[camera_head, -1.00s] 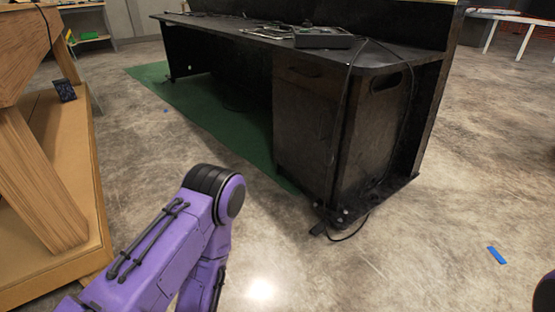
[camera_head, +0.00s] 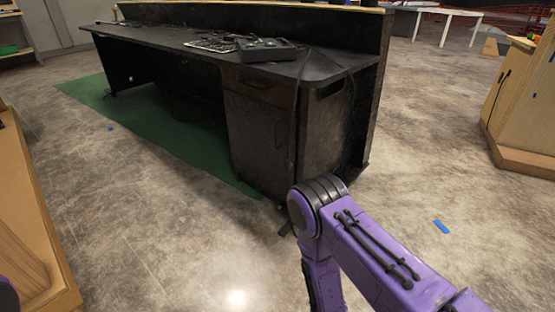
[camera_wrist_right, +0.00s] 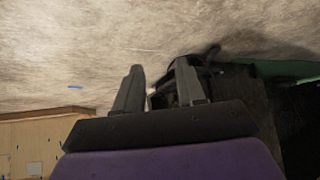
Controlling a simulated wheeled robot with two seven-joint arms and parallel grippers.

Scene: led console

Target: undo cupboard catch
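A dark cupboard (camera_head: 258,145) with a door and a drawer above it is built into the right end of a long black desk (camera_head: 180,40). The drawer has a dark handle (camera_head: 256,84), and an upright dark handle (camera_head: 280,133) shows on the door. No catch can be made out. The door and drawer look closed. My right arm reaches in from the lower right, in front of the cupboard's lower corner; its gripper is out of the head view. In the right wrist view my right gripper (camera_wrist_right: 160,88) has its fingers apart with nothing between them. My left gripper is not in view.
A dark console (camera_head: 266,50) and cables lie on the desk top. A green mat (camera_head: 150,130) lies under the desk. Wooden furniture stands at the left (camera_head: 30,230) and right (camera_head: 522,110). A blue strip (camera_head: 441,226) lies on the floor, which is clear in front.

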